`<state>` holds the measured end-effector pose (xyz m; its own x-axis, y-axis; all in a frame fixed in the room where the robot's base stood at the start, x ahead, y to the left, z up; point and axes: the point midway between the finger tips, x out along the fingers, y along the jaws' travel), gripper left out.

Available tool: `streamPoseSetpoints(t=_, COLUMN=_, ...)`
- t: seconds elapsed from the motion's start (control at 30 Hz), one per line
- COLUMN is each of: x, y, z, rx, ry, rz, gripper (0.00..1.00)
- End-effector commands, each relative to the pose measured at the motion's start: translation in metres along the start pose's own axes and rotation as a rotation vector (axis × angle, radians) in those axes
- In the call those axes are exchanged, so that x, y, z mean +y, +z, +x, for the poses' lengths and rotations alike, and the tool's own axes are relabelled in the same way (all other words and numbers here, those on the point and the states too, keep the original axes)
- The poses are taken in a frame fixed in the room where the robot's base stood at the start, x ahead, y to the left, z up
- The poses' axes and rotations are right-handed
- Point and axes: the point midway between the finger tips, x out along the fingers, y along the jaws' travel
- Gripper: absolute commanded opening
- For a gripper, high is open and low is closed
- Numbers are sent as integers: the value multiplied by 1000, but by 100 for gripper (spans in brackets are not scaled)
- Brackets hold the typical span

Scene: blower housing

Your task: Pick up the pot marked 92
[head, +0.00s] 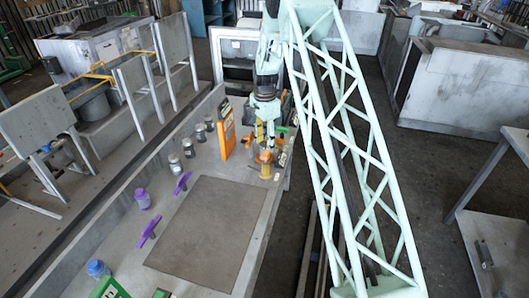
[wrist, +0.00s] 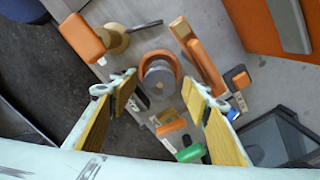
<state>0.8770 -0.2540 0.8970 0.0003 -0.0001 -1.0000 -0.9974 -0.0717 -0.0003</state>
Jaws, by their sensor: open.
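No number 92 is readable in either view, so I cannot tell which pot bears it. Several small dark-lidded jars (head: 188,148) stand in a row on the bench, left of an orange panel. A purple jar (head: 143,199) and a blue-capped jar (head: 97,269) stand nearer. In the wrist view, a round grey object (wrist: 159,82) with an orange rim lies between the fingers, and I cannot tell if it is a pot. My gripper (wrist: 160,92) is open, its yellow-padded fingers apart with nothing visibly held. In the head view, my gripper (head: 264,130) is above the bench's far right end.
The bench carries a grey mat (head: 208,232), purple tools (head: 148,232) and the orange panel (head: 227,127). Orange, yellow and green items (wrist: 189,153) crowd around my fingers. A dark screen-like box (wrist: 275,140) is at lower right in the wrist view. The mat is clear.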

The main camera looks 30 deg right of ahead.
Motion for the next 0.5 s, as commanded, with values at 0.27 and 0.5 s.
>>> streamPoseSetpoints(t=0.27, x=1, y=2, z=28, rx=0, ry=1, rz=0, gripper=44)
streamPoseSetpoints(t=0.5, x=1, y=2, z=34, rx=0, ry=0, rz=0, gripper=44)
